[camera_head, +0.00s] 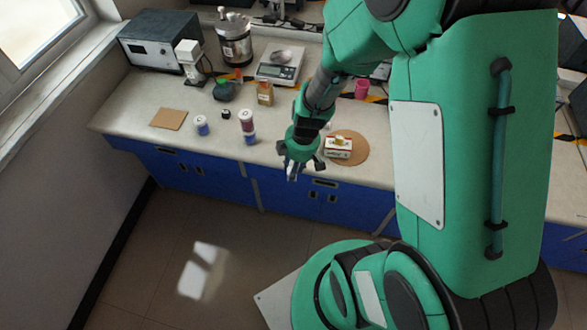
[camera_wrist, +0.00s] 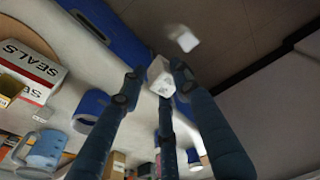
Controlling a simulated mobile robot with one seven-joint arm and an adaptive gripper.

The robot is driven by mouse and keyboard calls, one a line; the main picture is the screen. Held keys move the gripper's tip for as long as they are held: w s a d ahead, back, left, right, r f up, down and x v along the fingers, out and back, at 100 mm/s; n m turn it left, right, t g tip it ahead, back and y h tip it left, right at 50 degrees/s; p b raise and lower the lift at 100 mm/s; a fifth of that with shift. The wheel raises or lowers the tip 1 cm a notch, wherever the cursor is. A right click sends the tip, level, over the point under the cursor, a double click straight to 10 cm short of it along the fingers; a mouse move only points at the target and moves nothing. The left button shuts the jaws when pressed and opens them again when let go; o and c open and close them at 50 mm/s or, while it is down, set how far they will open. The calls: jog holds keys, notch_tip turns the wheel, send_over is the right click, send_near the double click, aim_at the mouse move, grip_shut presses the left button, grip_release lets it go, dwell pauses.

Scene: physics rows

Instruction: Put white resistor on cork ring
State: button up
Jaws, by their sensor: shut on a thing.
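The white resistor (camera_wrist: 160,78) is a small pale block between my fingertips in the wrist view. My gripper (camera_head: 291,174) is shut on it, in front of the bench's front edge in the head view. The wrist view also shows my gripper (camera_wrist: 161,84). A round cork piece (camera_head: 360,153), which seems to be the cork ring, lies on the bench to the right of my gripper. A white and red box marked SEALS (camera_head: 338,148) stands on it and hides its middle. The cork's edge (camera_wrist: 18,36) also shows in the wrist view.
A red-white-blue stack (camera_head: 247,125) and a blue-white jar (camera_head: 201,126) stand left of my gripper. A square brown board (camera_head: 168,118) lies farther left.

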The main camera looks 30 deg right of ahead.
jog(key=shift+w, duration=0.1)
jog(key=w+d+r+m+h+p, duration=0.1)
jog(key=w+d+r+m+p, duration=0.3)
jog(key=w+d, duration=0.6)
jog(key=w+d+r+m+p, duration=0.25)
jog(key=w+d+m, duration=0.35)
jog(key=w, duration=0.7)
jog(key=w+d+r+m+h+p, duration=0.1)
jog(key=w+d+m+p, duration=0.4)
jog(key=w+d+m, duration=0.6)
jog(key=shift+w+d+r+p, duration=0.15)
jog(key=shift+w+d+p, duration=0.2)
jog(key=shift+w+d, duration=3)
jog(key=shift+s+d, duration=0.85)
jog(key=shift+s, duration=0.1)
notch_tip(320, 180, down, 6)
jog(key=shift+f, duration=0.25)
jog(key=shift+f, duration=1.8)
